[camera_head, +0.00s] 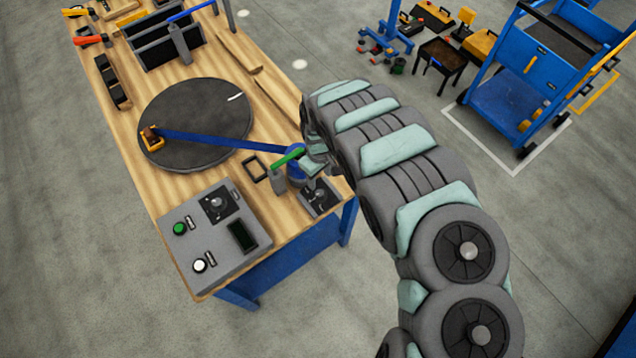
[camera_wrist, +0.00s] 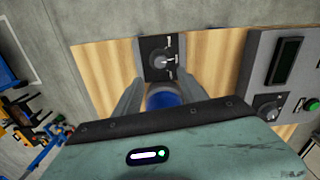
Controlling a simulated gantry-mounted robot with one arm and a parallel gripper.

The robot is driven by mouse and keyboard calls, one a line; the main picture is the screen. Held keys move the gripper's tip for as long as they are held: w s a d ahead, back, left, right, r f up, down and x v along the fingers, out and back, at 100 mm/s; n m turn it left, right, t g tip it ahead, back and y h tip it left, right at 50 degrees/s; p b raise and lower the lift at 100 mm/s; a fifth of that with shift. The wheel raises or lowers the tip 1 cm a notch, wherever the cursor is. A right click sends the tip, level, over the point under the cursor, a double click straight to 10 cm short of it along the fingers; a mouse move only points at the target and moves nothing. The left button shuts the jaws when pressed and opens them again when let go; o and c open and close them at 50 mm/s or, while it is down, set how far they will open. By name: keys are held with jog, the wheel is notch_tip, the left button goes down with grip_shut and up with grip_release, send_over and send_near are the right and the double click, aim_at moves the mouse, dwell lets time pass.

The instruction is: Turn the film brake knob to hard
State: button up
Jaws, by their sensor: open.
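A small dark plate with a grey knob (camera_wrist: 160,61) lies at the table corner in the wrist view; it is likely the film brake knob. White marks surround the knob, too small to read, and I cannot tell its setting. The roll (camera_head: 297,166) also shows in the head view.
A grey control box (camera_head: 225,236) with another knob, green and white buttons and a display stands beside the plate. Blue film (camera_head: 225,141) stretches from a black turntable (camera_head: 197,105) to the roll. A green-topped lever (camera_head: 288,158) stands close to my gripper.

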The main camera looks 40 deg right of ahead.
aim_at(320, 193)
notch_tip(320, 193, down, 8)
jog(key=shift+a+r, duration=0.15)
jog(key=shift+s+f, duration=0.1)
jog(key=shift+f, duration=0.9)
grip_shut()
